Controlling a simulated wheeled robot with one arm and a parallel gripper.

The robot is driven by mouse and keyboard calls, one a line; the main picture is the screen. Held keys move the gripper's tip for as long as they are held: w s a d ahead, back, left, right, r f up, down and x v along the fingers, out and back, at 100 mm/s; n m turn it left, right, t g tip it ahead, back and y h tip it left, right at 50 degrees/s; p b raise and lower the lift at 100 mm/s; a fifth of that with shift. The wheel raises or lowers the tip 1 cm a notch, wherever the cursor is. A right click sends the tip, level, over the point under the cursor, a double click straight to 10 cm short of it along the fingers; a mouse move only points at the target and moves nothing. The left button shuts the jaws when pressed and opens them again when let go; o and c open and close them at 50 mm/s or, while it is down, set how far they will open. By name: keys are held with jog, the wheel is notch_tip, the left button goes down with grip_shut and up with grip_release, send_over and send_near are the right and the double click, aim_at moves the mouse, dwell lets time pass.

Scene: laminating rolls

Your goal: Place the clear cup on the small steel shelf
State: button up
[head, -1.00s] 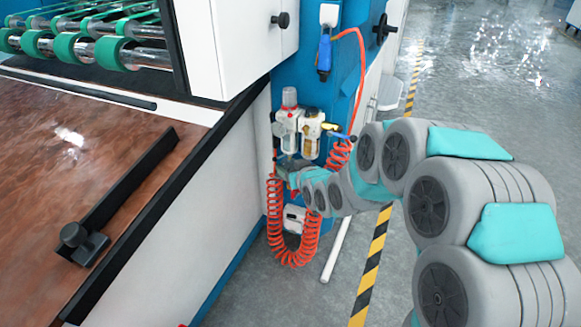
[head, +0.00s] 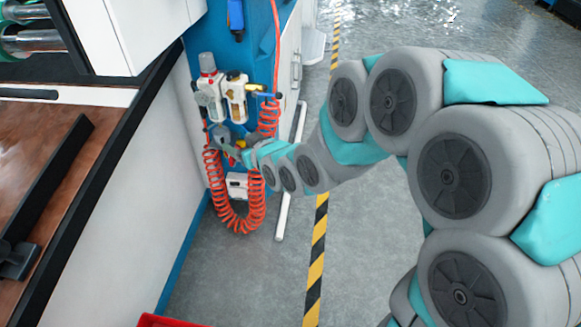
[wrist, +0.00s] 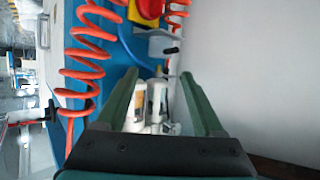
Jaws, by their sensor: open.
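My gripper (wrist: 160,85) is open, with its two green fingers spread and nothing held between the tips. In the head view my gripper (head: 232,148) is small, just below the pair of air-filter units and partly behind the red coil. A pale cylinder (wrist: 157,96), perhaps the clear cup, shows between and beyond the fingers beside a cream-coloured one; I cannot tell whether it is a separate cup.
The air-filter units (head: 222,98) are on the blue machine's end. A red coiled hose (head: 212,190) hangs close to my gripper. A white machine panel (head: 130,190) stands to the left. A red bin edge (head: 165,321) shows at the bottom. Floor beyond the striped tape (head: 317,250) is clear.

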jog(key=s+d+f+m+g+h, duration=0.15)
jog(key=s+d+g+h, duration=0.35)
jog(key=d, duration=0.7)
jog(key=s+d+f+m+h, duration=0.1)
jog(key=s+d+m+h, duration=0.2)
jog(key=s+d, duration=0.7)
jog(key=s+d+r+m+g, duration=0.2)
jog(key=s+d+g, duration=0.1)
jog(key=s, duration=0.7)
jog(key=s+d+r+m+g+h, duration=0.1)
jog(key=s+d+g, duration=0.3)
jog(key=s, duration=0.6)
jog(key=shift+s+d+r+m, duration=0.3)
jog(key=shift+d+r+m, duration=0.05)
jog(key=shift+d, duration=0.85)
